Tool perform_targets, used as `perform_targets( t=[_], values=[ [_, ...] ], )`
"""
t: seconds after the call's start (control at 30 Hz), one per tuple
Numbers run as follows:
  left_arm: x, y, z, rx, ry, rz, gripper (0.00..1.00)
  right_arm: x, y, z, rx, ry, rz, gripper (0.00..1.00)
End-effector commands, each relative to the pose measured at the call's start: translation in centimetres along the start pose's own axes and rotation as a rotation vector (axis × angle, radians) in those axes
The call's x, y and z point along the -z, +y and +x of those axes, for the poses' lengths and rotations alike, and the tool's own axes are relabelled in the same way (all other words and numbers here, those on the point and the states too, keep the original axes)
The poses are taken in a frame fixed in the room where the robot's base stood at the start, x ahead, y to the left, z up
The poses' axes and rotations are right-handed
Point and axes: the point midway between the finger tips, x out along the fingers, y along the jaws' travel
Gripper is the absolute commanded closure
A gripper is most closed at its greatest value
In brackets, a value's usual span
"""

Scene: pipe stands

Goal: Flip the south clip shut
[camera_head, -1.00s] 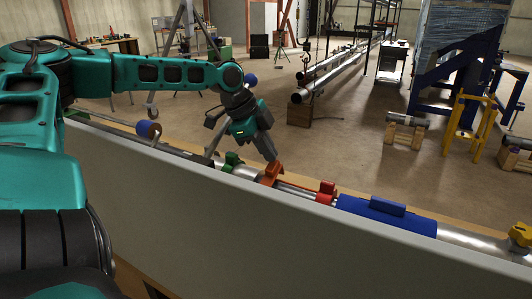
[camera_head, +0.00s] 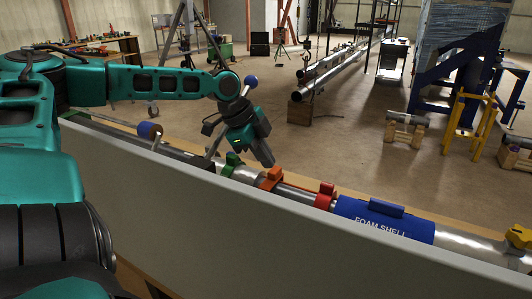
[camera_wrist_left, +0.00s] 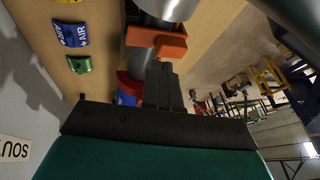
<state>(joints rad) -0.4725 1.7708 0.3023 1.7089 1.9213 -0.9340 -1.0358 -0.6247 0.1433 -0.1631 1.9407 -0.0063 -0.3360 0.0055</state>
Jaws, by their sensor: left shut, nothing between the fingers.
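Coloured clips sit along a grey pipe (camera_head: 300,182) behind a pale panel: a green clip (camera_head: 232,160), an orange clip (camera_head: 270,178) and a red clip (camera_head: 325,195). No readable label marks which is the south clip. My left gripper (camera_head: 266,159) is shut and empty, its tips just above the orange clip in the head view. In the left wrist view the dark fingers (camera_wrist_left: 163,88) point at the orange clip (camera_wrist_left: 160,40), with a visible gap to its main body; contact cannot be told. My right gripper is not in view.
A blue foam shell (camera_head: 383,220) wraps the pipe right of the red clip, with a yellow clip (camera_head: 518,238) beyond. The pale panel (camera_head: 250,220) stands in front. A blue-ended roller (camera_head: 149,131) is at left.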

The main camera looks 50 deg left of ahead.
Motion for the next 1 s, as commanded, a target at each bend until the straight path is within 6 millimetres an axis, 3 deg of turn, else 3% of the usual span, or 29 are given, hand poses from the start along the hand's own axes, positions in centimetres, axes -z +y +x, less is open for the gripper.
perform_targets(
  t=[0.33, 1.0],
  values=[
    [0.1, -0.1, -1.4, 0.002, 0.004, -0.002, 1.0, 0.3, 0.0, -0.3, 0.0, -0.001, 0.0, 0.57],
    [0.1, -0.1, -10.1, 0.004, 0.005, 0.0, 1.0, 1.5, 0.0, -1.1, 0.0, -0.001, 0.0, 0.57]
  ],
)
